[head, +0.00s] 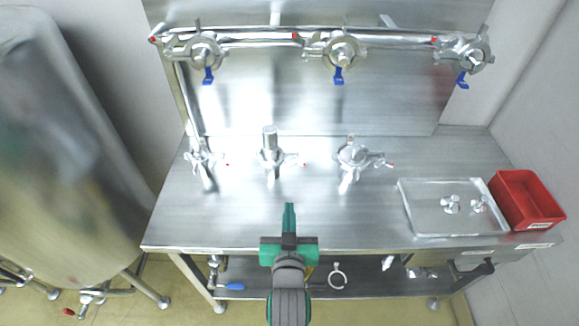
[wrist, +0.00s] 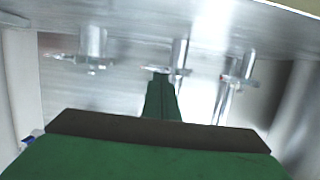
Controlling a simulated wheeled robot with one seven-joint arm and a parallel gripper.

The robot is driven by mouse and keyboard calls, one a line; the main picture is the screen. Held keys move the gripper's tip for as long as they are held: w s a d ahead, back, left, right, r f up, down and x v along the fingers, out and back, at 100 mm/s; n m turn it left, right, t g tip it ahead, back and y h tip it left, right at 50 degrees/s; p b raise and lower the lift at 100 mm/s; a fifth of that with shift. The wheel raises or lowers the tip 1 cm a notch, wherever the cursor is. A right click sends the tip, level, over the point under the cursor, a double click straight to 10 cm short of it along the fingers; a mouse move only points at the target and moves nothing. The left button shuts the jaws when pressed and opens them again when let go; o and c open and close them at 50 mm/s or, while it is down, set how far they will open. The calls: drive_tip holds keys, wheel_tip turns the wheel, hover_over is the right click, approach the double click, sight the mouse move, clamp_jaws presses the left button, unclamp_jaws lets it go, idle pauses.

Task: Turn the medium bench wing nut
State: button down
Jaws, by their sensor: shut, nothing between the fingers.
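Three metal fittings with clamps stand in a row on the steel bench (head: 250,220): a left one (head: 199,158), a middle one (head: 270,155) and a right one (head: 353,157). Each has a small red-tipped part at its side. I cannot tell which carries the medium wing nut; the nuts are too small to make out. My green gripper (head: 289,208) is shut and empty, over the front part of the bench, apart from the fittings. In the wrist view, its closed fingers (wrist: 160,95) point toward the blurred fittings, with the middle one (wrist: 179,58) just beyond the tips.
A pipe (head: 260,38) with several clamps and blue-handled valves runs along the back panel. A metal tray (head: 440,222) with small parts and a red bin (head: 525,198) stand at right. A large tank (head: 70,150) fills the left. The front bench middle is clear.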

drive_tip(key=w+r, duration=0.5)
drive_tip(key=r, duration=0.3)
hover_over(296, 163)
drive_tip(key=s+a, duration=0.2)
drive_tip(key=s, duration=0.2)
wheel_tip(296, 163, down, 2)
drive_tip(key=f, duration=0.1)
drive_tip(key=shift+w+f, duration=0.15)
drive_tip(key=shift+f, duration=0.8)
drive_tip(key=shift+w+f, duration=0.1)
drive_tip(key=shift+f, duration=0.8)
drive_tip(key=shift+w+d, duration=0.1)
drive_tip(key=shift+f+n, duration=0.1)
drive_tip(key=shift+n, duration=0.2)
